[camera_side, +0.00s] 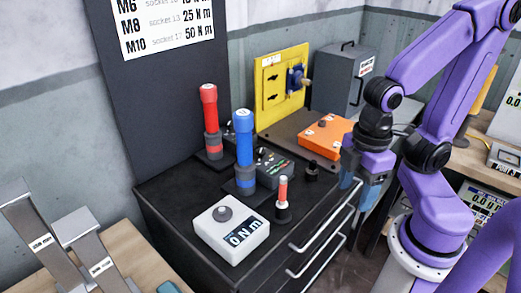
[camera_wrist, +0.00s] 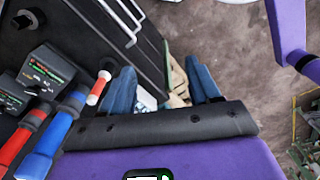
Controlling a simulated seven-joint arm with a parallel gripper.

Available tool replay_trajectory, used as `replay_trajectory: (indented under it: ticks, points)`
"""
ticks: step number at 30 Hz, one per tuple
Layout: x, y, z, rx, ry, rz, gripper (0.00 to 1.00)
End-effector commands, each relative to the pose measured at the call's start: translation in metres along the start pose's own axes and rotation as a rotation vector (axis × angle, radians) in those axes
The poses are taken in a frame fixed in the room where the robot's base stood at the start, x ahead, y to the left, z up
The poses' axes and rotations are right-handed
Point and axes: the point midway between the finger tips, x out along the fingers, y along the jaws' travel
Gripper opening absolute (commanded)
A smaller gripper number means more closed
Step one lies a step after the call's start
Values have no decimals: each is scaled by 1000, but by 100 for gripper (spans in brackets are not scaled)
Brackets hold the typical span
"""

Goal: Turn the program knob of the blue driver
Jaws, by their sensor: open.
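The blue driver (camera_side: 244,140) stands upright in a dark holder on the black cabinet top, and shows at the left of the wrist view (camera_wrist: 45,140). A dark control box (camera_side: 273,167) with a lit display sits just behind and right of it. Two such boxes show in the wrist view, the nearer one (camera_wrist: 47,70) beside the drivers; I cannot make out which knob is the program knob. My gripper (camera_side: 358,190), with blue fingers, is open and empty by the cabinet's right edge, well right of the blue driver. Its fingers (camera_wrist: 163,88) show in the wrist view.
A red driver (camera_side: 209,110) stands behind the blue one. An orange box (camera_side: 325,134), yellow panel (camera_side: 280,95) and grey case (camera_side: 340,75) are behind. Drawer handles (camera_side: 320,245) project from the cabinet.

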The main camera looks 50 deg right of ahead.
Motion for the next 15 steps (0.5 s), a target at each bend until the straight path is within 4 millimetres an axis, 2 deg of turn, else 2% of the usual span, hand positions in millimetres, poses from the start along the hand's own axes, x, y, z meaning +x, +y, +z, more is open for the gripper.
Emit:
replay_trajectory:
  ticks: [4,15]
  points:
    - [-20,0,-3,0,10,0,61]
    - [-107,0,-5,5,8,-1,61]
